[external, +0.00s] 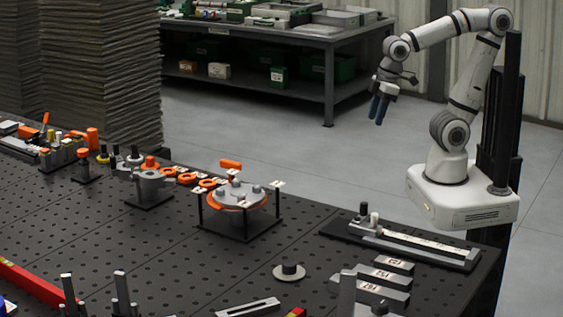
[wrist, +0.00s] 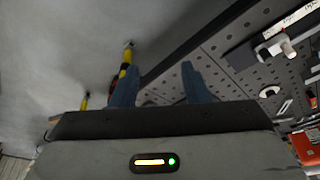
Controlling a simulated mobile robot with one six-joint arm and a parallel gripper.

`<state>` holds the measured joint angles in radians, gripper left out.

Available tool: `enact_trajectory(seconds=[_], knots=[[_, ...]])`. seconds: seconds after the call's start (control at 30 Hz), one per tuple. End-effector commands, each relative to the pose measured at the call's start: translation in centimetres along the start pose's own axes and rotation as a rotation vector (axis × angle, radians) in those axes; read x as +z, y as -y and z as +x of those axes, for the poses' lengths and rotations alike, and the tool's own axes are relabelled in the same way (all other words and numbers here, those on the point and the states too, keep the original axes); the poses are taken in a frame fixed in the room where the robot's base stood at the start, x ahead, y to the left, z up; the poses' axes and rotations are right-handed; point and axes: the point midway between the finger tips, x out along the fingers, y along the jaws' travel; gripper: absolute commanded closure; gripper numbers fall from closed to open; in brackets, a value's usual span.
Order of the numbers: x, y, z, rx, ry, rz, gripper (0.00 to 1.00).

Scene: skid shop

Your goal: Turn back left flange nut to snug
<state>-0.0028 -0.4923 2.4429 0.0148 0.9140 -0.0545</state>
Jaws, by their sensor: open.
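The flange (external: 236,192) is a grey disc with an orange ring, held on a black stand in the middle of the perforated bench. Several grey nuts or studs stand on its top, with small white tags around it. The nuts are too small to tell their markings or how tight they are. My gripper (external: 380,107) hangs in the air beyond the bench's far right edge, well apart from the flange. In the wrist view my gripper (wrist: 158,82) shows two blue fingers spread apart with nothing between them. The flange cannot be made out in the wrist view.
The perforated bench (external: 130,245) carries a rail fixture (external: 400,243) at the right, labelled grey blocks (external: 385,277), a round black-knobbed piece (external: 289,271) and a grey clamp post (external: 150,185). Orange rings (external: 187,178) lie left of the flange. A shelf table (external: 328,80) stands behind.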

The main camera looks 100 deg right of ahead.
Motion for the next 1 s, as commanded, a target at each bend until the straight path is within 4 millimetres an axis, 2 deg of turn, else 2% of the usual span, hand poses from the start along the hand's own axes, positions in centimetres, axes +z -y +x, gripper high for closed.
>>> enact_trajectory(seconds=[0.23, 0.47, 0.67, 0.8, 1.0], knots=[[-10.7, 1.9, -0.9, -0.075, 0.023, -0.231, 0.58], [-20.9, 4.6, 0.7, -0.16, 0.023, -0.481, 0.58], [-28.8, 7.5, 4.0, -0.239, 0.005, -0.698, 0.58], [-33.5, 9.8, 7.4, -0.295, -0.017, -0.853, 0.58], [-38.4, 12.9, 12.5, -0.369, -0.06, -1.054, 0.58]])
